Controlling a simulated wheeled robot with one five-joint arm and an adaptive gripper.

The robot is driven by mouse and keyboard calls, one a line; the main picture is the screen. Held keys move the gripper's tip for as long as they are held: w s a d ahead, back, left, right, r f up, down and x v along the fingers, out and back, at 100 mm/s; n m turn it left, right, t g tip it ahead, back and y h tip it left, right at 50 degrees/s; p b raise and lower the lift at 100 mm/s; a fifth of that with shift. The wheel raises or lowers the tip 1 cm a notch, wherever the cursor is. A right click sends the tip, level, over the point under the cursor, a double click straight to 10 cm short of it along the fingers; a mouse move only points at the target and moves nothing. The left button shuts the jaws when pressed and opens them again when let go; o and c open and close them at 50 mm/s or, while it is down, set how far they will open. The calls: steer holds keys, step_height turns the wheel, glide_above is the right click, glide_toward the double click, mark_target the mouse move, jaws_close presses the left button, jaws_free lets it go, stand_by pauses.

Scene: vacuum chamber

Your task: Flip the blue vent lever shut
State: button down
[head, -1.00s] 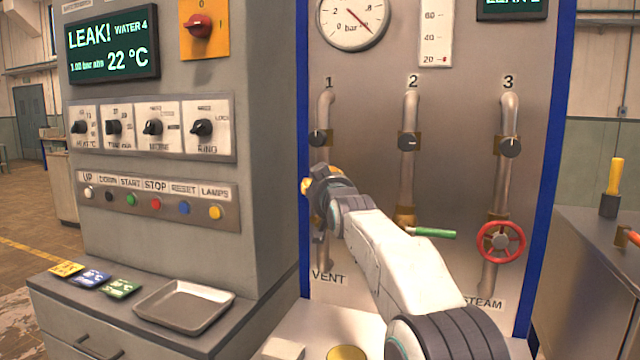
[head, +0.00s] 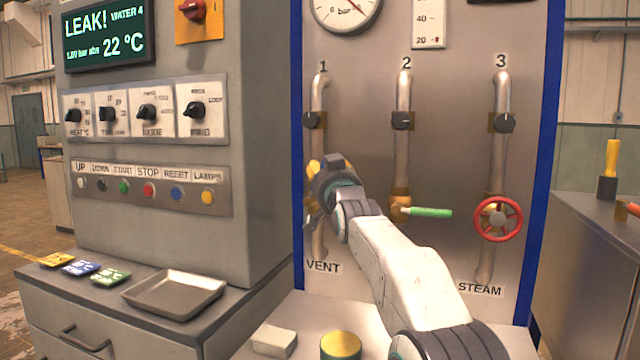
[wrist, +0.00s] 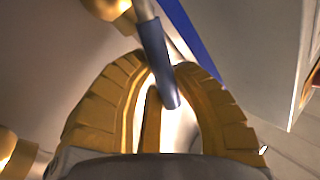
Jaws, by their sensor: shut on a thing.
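The blue vent lever (wrist: 158,62) shows in the wrist view as a blue sleeve on a pale metal rod, slanting down between my fingers. My gripper (wrist: 163,72) has its two yellow fingers closed in around the lever, one on each side. In the head view my gripper (head: 317,183) is in front of pipe 1 (head: 320,92), above the VENT label (head: 323,267). There my gripper and wrist hide most of the lever and its valve, so its angle to the pipe is hard to tell.
Right of my gripper, a green lever (head: 428,212) sticks out from pipe 2. A red handwheel (head: 498,219) is on pipe 3. A grey cabinet (head: 270,170) stands close on the left, with a metal tray (head: 175,312) on its ledge. A white block (head: 274,341) lies below the panel.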

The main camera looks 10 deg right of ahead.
steer(key=shift+s+d+m, duration=0.2)
steer(key=shift+m, duration=0.1)
steer(key=c, duration=1)
jaws_free()
steer(key=shift+o, duration=0.3)
steer(key=shift+f, duration=0.1)
steer(key=s+f, duration=0.2)
steer(key=s, duration=0.9)
steer(key=shift+s+a+f, duration=0.2)
steer(key=shift+s+f, duration=0.1)
steer(key=shift+s, duration=0.05)
steer(key=shift+o, duration=0.2)
